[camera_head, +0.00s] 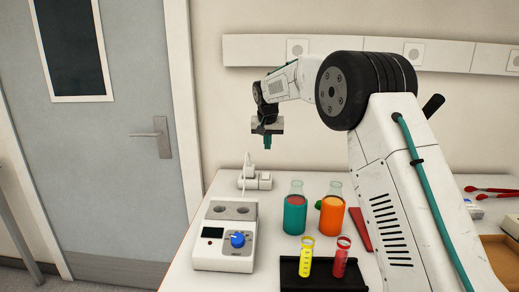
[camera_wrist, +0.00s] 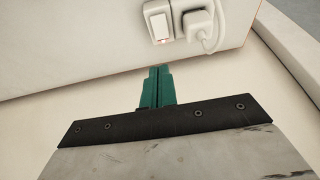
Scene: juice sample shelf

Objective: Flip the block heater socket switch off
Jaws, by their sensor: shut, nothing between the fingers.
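The block heater (camera_head: 225,237) is a white box with a dark display, a blue knob and two round wells, standing on the front left of the table. The white socket (camera_head: 256,181) is behind it, with a plug and white cable in it. In the wrist view, the socket's rocker switch (camera_wrist: 158,21) shows at the top with a small reddish glow at its lower edge. The plug (camera_wrist: 198,25) is to its right. My gripper (camera_head: 267,143) is shut and empty, raised above the socket. Its green fingertips (camera_wrist: 159,70) are apart from the switch.
A teal flask (camera_head: 294,214) and an orange flask (camera_head: 332,215) stand right of the socket. A black rack (camera_head: 322,278) holds a yellow tube and a red tube in front. A wall rail with outlets (camera_head: 297,50) runs behind. Space between gripper and socket looks clear.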

